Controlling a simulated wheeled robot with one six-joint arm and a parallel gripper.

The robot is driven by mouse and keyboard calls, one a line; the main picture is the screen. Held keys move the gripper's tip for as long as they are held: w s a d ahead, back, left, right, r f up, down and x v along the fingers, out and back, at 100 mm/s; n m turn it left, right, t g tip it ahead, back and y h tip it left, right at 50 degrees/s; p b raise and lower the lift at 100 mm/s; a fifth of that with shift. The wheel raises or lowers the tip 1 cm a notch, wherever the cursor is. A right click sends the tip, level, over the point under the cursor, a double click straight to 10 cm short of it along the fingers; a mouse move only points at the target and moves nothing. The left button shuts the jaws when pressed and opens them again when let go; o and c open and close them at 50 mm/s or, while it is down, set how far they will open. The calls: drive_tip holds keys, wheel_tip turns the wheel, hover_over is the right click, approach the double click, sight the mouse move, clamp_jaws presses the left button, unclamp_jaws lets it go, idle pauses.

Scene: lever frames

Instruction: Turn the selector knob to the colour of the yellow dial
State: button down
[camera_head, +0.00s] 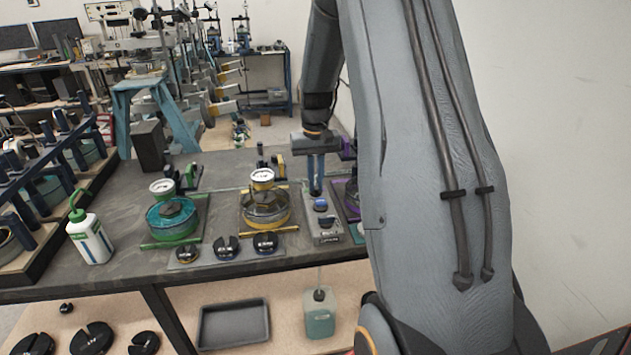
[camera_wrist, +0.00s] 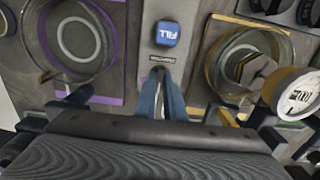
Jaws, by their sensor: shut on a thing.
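The control box (camera_head: 328,238) stands on the bench between the yellow and purple stations. It carries a blue FILL button (camera_wrist: 167,33), which also shows in the head view (camera_head: 320,205). My gripper (camera_head: 316,190) reaches straight down at the far end of the box. The yellow dial (camera_head: 262,178) is a white-faced gauge above the yellow station, also in the wrist view (camera_wrist: 292,95). Its reading is too small to tell.
A glass dish with a purple ring (camera_wrist: 80,40) and the yellow station's dish (camera_head: 266,210) flank the box closely. A green station (camera_head: 172,218), dark slotted weights (camera_head: 227,247) and a white bottle (camera_head: 90,238) stand to the left. A grey tray (camera_head: 233,325) sits below.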

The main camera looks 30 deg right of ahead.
sight(316, 186)
drive_tip(key=shift+r, duration=0.1)
drive_tip(key=c, duration=1.8)
unclamp_jaws()
drive_tip(key=shift+c, duration=0.2)
drive_tip(key=shift+r+b, duration=1.15)
drive_tip(key=shift+r, duration=2.7)
drive_tip(key=s+a+f+n, duration=0.2)
drive_tip(key=s+a+f, duration=0.1)
drive_tip(key=s+a, duration=0.7)
drive_tip(key=s+a+f+n+t, duration=0.1)
drive_tip(key=s+a+f+n, duration=0.1)
drive_tip(key=s+a, duration=0.8)
drive_tip(key=shift+s+a+f, duration=0.2)
drive_tip(key=shift+a+f, duration=0.4)
drive_tip(key=shift+f, duration=0.1)
